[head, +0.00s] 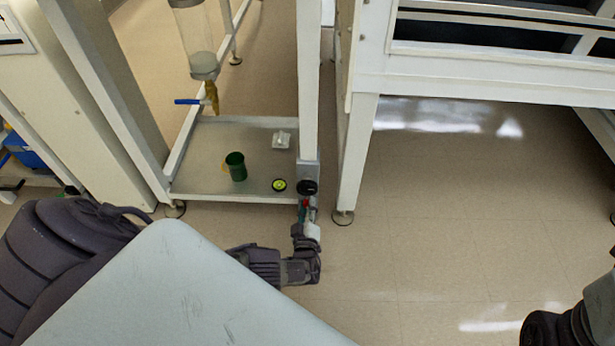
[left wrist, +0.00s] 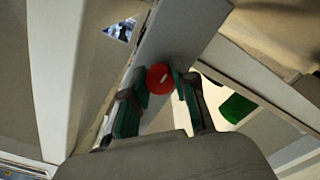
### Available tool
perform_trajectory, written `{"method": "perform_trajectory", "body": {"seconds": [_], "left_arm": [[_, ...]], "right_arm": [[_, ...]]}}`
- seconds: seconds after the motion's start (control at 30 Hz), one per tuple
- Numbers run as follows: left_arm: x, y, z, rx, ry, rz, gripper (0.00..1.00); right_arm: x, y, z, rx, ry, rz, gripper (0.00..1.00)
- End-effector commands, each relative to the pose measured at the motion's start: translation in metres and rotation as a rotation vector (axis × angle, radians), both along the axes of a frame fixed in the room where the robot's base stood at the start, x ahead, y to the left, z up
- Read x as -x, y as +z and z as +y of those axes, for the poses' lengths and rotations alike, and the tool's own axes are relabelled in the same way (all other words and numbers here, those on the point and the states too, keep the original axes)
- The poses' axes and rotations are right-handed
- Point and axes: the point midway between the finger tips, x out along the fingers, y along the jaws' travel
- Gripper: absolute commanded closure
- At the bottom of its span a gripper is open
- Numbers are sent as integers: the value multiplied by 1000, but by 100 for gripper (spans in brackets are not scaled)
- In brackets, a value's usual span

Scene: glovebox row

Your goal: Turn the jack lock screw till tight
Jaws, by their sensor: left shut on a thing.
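The jack lock screw is a round red knob (left wrist: 160,78) with a short pale mark on its face, on the pale frame post. It sits between the green-padded fingers of my left gripper (left wrist: 161,86), which are shut on it. In the head view my left gripper (head: 306,209) is at the lower end of the white post, and only a small red bit of the screw (head: 306,203) shows there. Most of the screw is hidden by the gripper in that view. The thread and how tight it sits cannot be seen.
A round black part (head: 307,187) is on the post just above the gripper. A low metal shelf (head: 205,185) holds a green cup (head: 236,167), a yellow-black disc (head: 279,185) and a small pale item (head: 281,140). A white frame leg (head: 355,160) stands to the right, with open floor beyond.

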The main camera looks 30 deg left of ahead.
Motion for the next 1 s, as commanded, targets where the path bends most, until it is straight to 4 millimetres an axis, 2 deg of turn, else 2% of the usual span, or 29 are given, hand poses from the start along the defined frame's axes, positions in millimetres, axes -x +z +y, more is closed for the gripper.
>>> {"method": "perform_trajectory", "body": {"seconds": [0.43, 0.47, 0.6, 1.0], "left_arm": [[-2, 1, 0, -10, -2, 3, 100], [-2, 1, 0, -10, -2, 3, 69], [-1, 1, 0, -9, -2, 5, 47], [2, -1, -1, -8, -1, 5, 47]], "right_arm": [[0, 0, 0, 0, 0, 1, 71], [0, 0, 0, 0, 0, 1, 71], [0, 0, 0, 1, 0, 2, 71], [-1, -1, 0, 4, 0, 8, 71]]}}
